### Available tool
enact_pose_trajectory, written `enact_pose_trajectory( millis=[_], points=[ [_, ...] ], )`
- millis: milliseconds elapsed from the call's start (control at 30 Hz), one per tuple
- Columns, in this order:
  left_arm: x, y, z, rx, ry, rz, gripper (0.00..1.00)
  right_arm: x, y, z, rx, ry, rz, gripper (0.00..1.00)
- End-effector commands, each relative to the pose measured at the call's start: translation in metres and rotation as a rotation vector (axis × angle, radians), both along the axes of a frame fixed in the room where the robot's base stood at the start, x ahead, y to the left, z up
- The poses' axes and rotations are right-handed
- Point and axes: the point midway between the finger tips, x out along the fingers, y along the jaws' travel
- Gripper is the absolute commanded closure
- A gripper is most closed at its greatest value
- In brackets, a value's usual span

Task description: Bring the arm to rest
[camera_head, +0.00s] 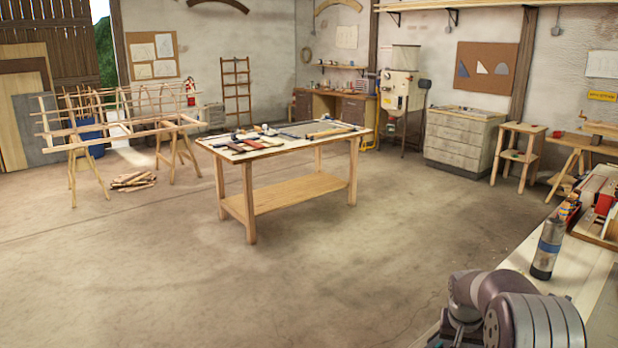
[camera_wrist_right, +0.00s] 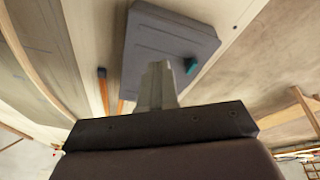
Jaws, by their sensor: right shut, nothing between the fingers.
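My right arm (camera_head: 515,310) shows at the lower right of the head view, folded close beside the wooden bench. Its gripper is outside that view. In the right wrist view, my right gripper (camera_wrist_right: 157,72) is shut, its two fingers together with nothing between them. Beyond the fingertips is a flat dark grey case (camera_wrist_right: 165,35) with a small teal part (camera_wrist_right: 191,66) at its edge. Whether the fingers touch the case cannot be told. My left gripper is not in view.
The wooden bench (camera_head: 575,270) at the right holds a grey bottle (camera_head: 547,248) near my arm. A worktable (camera_head: 285,150) with tools stands mid-room. A lath frame (camera_head: 120,115) rests on trestles at the left. The concrete floor (camera_head: 250,290) in front is clear.

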Motion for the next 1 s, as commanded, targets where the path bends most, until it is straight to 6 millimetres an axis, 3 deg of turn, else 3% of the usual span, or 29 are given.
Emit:
enact_pose_trajectory(
  millis=[167, 267, 400, 500, 567, 600, 700, 1000],
  points=[
    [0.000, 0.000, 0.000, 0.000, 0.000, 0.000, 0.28, -0.052, 0.040, -0.012, 0.049, 0.055, 0.125, 1.00],
    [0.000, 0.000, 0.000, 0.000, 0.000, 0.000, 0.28, -0.096, 0.069, -0.015, 0.080, 0.087, 0.205, 1.00],
    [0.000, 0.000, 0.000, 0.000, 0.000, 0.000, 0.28, -0.184, 0.113, -0.014, 0.124, 0.132, 0.321, 1.00],
    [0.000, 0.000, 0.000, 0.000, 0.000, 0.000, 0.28, -0.244, 0.136, -0.011, 0.143, 0.154, 0.369, 1.00],
    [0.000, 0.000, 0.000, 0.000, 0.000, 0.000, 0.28, -0.267, 0.144, -0.007, 0.148, 0.160, 0.384, 1.00],
    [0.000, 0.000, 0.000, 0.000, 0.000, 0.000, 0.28, -0.274, 0.148, -0.003, 0.146, 0.152, 0.399, 1.00],
    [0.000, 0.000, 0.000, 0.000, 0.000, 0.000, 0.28, -0.270, 0.153, 0.006, 0.137, 0.116, 0.423, 1.00],
    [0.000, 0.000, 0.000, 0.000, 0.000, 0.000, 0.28, -0.269, 0.153, 0.006, 0.137, 0.120, 0.425, 1.00]
  ],
)
